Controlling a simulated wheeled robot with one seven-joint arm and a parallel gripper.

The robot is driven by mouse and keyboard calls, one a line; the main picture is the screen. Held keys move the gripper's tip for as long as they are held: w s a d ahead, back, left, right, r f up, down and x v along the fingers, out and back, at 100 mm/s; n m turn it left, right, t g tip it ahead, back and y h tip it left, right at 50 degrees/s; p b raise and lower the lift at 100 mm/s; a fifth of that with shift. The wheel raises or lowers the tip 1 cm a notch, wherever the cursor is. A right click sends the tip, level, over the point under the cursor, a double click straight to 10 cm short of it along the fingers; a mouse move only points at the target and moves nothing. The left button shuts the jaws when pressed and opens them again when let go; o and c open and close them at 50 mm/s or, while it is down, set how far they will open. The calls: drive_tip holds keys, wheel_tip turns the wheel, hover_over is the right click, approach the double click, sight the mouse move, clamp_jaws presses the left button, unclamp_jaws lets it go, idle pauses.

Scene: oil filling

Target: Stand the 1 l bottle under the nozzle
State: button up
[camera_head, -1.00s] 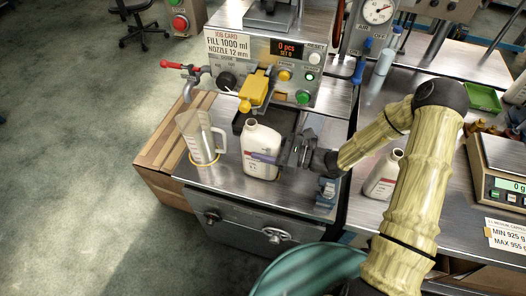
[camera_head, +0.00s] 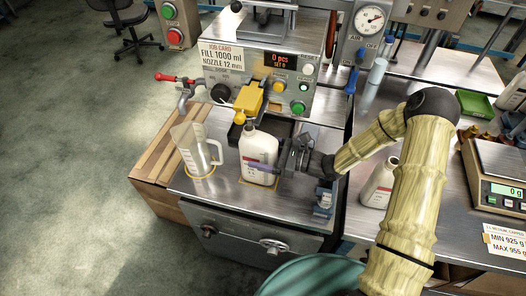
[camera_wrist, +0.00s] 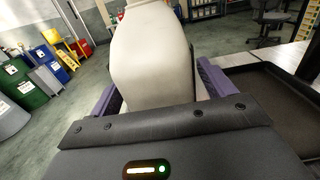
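The white 1 l bottle (camera_head: 259,150) stands upright at the filling station, close in front of the yellow nozzle unit (camera_head: 250,98). Its open neck is just below the nozzle's tip; I cannot tell whether they line up exactly. A yellow outline (camera_head: 262,184) shows at its foot. My gripper (camera_head: 262,168) reaches in from the right, shut on the bottle's lower body, with one purple finger across its front. In the wrist view the bottle (camera_wrist: 155,55) fills the space between both purple fingers. Whether its base touches the surface is unclear.
A clear measuring jug (camera_head: 197,150) stands left of the bottle. A small blue-grey fixture (camera_head: 324,198) is at the right front. Another white bottle (camera_head: 379,184) and a scale (camera_head: 494,178) are on the right bench. The control panel (camera_head: 292,88) rises behind.

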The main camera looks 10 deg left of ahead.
sight(263, 138)
wheel_tip(263, 138, up, 10)
drive_tip(key=shift+b, duration=0.3)
idle(0.5)
idle(0.3)
